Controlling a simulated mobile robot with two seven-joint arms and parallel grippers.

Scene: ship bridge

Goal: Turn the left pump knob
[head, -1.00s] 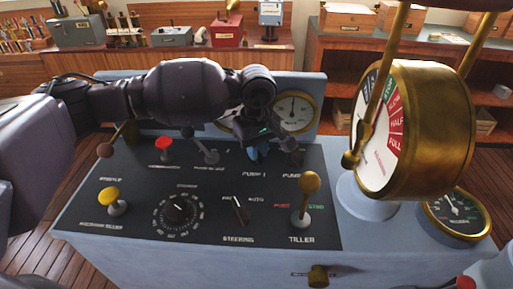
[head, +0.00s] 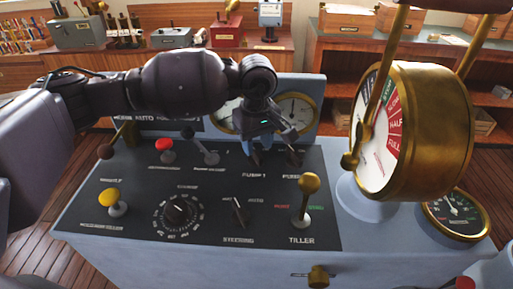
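The left pump knob (head: 255,159) is a small dark knob above the "PUMP 1" label on the black panel of the console. The right pump knob (head: 293,158) sits beside it above the second pump label. My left gripper (head: 269,142) hangs just above and behind the two knobs, with its fingers spread apart. One fingertip shows blue at the left, and the other reaches toward the right knob. The fingers partly cover the knob area, and I cannot tell whether they touch a knob. My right gripper is not in view.
A tiller lever (head: 304,200) stands in front of the pump knobs. A large brass telegraph (head: 418,130) rises at the right. A red knob (head: 165,146), a grey-stalked lever (head: 205,148) and a yellow knob (head: 110,196) stand to the left. Round gauges (head: 297,108) are behind the gripper.

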